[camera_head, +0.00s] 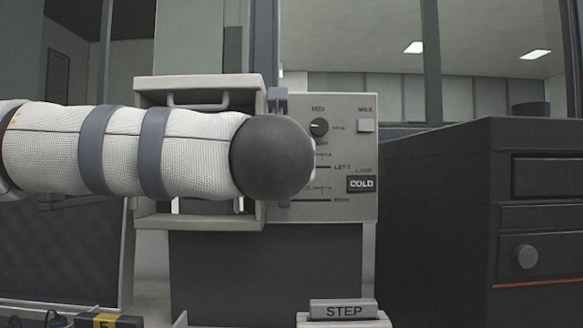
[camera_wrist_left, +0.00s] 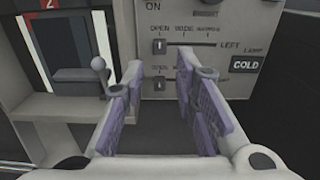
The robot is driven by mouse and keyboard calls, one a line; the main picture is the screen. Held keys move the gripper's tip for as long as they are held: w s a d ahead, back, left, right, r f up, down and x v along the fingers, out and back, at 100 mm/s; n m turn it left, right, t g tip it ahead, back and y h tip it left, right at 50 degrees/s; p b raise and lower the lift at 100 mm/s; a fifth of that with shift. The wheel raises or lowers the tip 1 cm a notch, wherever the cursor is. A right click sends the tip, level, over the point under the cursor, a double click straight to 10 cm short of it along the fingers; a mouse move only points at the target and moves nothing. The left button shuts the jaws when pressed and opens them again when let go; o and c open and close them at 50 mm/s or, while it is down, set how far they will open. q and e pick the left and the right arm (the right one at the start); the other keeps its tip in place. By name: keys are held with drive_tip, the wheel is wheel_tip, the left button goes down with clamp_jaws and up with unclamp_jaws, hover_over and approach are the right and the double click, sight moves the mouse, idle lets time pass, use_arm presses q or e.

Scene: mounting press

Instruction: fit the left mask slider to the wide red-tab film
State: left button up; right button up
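The left mask slider's knob (camera_wrist_left: 159,46) sits at the left end of its slot, under OPEN, on the press panel (camera_head: 353,135); WIDE and NARROW are marked farther right. A second knob (camera_wrist_left: 157,83) sits at the left end of the slot below. A red tab marked 2 (camera_wrist_left: 50,4) shows at the top of the press opening; whether the film is the wide one I cannot tell. My left gripper (camera_wrist_left: 160,68) is open and empty, its purple-padded fingers either side of the slider knobs. In the head view my arm hides the knobs and the gripper. My right gripper is out of view.
A ball-ended lever (camera_wrist_left: 98,63) stands just left of my left finger. The lamp sign (camera_head: 361,184) reads COLD. A dark cabinet (camera_head: 435,200) stands at right. A STEP block (camera_head: 343,309) is low in front.

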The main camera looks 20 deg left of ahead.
use_arm(q)
drive_tip(key=x, duration=1)
drive_tip(key=shift+w+p, duration=0.3)
drive_tip(key=shift+p, duration=0.1)
drive_tip(key=shift+a, duration=0.1)
drive_tip(key=shift+c, duration=0.3)
